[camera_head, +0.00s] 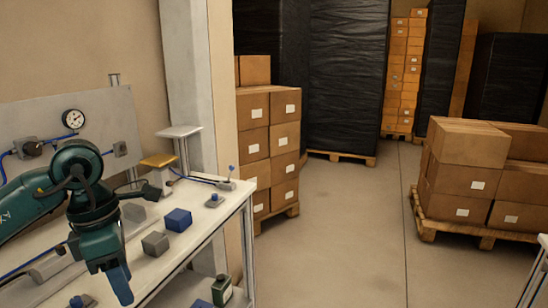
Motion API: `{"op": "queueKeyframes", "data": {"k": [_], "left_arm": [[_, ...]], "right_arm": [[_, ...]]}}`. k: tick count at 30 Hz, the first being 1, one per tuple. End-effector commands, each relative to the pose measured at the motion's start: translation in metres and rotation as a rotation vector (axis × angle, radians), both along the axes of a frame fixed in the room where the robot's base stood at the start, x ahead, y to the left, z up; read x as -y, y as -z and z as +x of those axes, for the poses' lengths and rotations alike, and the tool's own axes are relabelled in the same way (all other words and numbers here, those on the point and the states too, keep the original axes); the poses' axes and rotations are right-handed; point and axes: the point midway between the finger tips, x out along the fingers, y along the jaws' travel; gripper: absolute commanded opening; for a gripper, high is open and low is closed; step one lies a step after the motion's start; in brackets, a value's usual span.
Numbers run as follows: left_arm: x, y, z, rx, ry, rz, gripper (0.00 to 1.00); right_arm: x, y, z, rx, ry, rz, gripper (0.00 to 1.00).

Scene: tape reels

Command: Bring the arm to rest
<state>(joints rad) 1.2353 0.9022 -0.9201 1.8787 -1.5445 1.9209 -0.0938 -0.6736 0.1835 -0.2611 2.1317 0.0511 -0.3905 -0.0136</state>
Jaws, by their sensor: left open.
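My left arm comes in from the left, dark green, bent over the white workbench (190,250). My left gripper (119,284) points down at the bench's front part, with blue fingers seen nearly edge-on. It is open, and I see nothing held in it. A grey block (155,244) and a blue block (178,220) lie on the bench to the right of the gripper, apart from it. The arm hides part of the bench behind it. My right gripper is out of view.
A panel with a pressure gauge (73,118) stands behind the bench. A yellow-topped stand (160,160) and a small dark green object (221,290) are nearby. Boxes on a pallet (270,150) stand beyond the bench; more boxes (468,170) stand right. The floor (345,230) between is clear.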

Motion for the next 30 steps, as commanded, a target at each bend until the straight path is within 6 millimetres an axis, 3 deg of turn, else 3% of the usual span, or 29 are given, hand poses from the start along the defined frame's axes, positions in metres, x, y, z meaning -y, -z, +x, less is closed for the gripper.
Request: {"op": "queueKeyframes", "data": {"k": [3, 8, 12, 16, 20, 23, 26, 29, 30], "left_arm": [[0.047, 0.021, -0.012, -0.073, 0.046, -0.195, 0.42], [0.120, 0.034, -0.040, -0.210, 0.056, -0.539, 0.42], [0.185, 0.021, -0.066, -0.394, -0.038, -0.939, 0.42], [0.222, -0.007, -0.071, -0.606, -0.268, -1.335, 0.42], [0.224, -0.022, -0.049, -0.821, -0.631, -1.669, 0.42], [0.207, -0.009, -0.024, -0.978, -0.993, -1.860, 0.42], [0.179, 0.032, -0.006, -1.119, -1.426, -1.972, 0.42], [0.148, 0.094, -0.006, -1.240, -1.914, -1.980, 0.42], [0.136, 0.122, -0.014, 1.274, 2.104, 1.947, 0.42]], "right_arm": [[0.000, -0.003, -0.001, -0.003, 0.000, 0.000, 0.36], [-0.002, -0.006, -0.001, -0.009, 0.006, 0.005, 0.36], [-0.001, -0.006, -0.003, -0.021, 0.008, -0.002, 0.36], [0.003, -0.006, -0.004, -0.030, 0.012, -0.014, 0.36], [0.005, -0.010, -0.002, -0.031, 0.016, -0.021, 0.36], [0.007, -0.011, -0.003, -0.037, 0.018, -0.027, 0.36], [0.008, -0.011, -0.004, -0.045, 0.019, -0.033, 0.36], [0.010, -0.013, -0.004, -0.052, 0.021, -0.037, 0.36], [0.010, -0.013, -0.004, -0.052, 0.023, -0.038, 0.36]]}}
